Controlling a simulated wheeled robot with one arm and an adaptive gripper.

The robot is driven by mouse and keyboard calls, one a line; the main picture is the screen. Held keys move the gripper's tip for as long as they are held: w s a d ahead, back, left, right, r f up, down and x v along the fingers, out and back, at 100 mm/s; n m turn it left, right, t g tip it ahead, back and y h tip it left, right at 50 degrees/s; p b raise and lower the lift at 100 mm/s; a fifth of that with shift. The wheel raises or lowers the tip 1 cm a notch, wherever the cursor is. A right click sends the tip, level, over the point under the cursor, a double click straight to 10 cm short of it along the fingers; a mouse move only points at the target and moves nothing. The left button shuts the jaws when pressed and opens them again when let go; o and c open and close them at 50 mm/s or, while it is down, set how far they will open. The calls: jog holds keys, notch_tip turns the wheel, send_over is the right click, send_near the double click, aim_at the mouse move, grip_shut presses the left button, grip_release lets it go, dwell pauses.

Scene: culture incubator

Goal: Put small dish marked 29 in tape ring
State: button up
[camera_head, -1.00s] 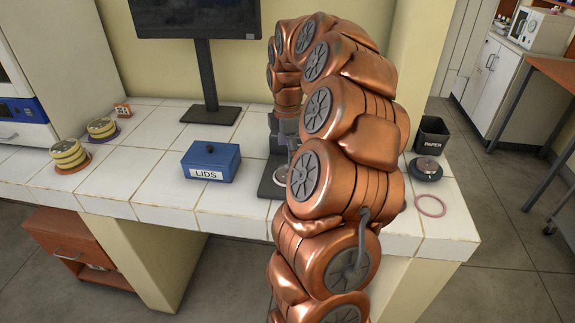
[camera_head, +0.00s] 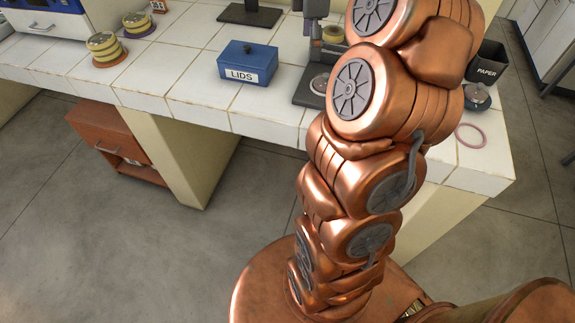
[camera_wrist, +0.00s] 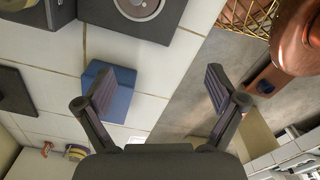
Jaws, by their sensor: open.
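A pink ring (camera_head: 471,135) lies flat and empty near the right end of the tiled bench. Two stacks of yellow-banded round dishes stand at the left: a nearer stack (camera_head: 106,50) on an orange-brown ring and a farther stack (camera_head: 137,24) on a purple ring. I cannot read a 29 on any dish. A round dish-like disc (camera_head: 320,85) shows on the dark base of the instrument, partly behind my arm. My gripper (camera_wrist: 160,87) is open and empty in the wrist view, above the bench's front edge; my arm hides it in the head view.
A blue LIDS box (camera_head: 247,63) stands mid-bench. It shows beside the left finger in the wrist view (camera_wrist: 120,92). The dark instrument (camera_head: 307,93) stands right of it. A PAPER bin (camera_head: 486,62) and a dark round object (camera_head: 477,97) are at the right. Bench tiles around the box are clear.

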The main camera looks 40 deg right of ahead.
jog(key=s+a+f+m, duration=0.15)
jog(key=s+a, duration=0.25)
jog(key=a, duration=0.5)
jog(key=s+a+r+m, duration=0.15)
jog(key=s+a, duration=0.25)
jog(key=a, duration=0.5)
jog(key=s+a+f+m+g, duration=0.1)
jog(key=s+a+f+m, duration=0.3)
jog(key=s, duration=0.4)
jog(key=s+a+f+m, duration=0.4)
jog(key=s, duration=0.4)
jog(key=shift+a+g, duration=0.2)
jog(key=shift+g, duration=0.2)
jog(key=shift+s, duration=0.1)
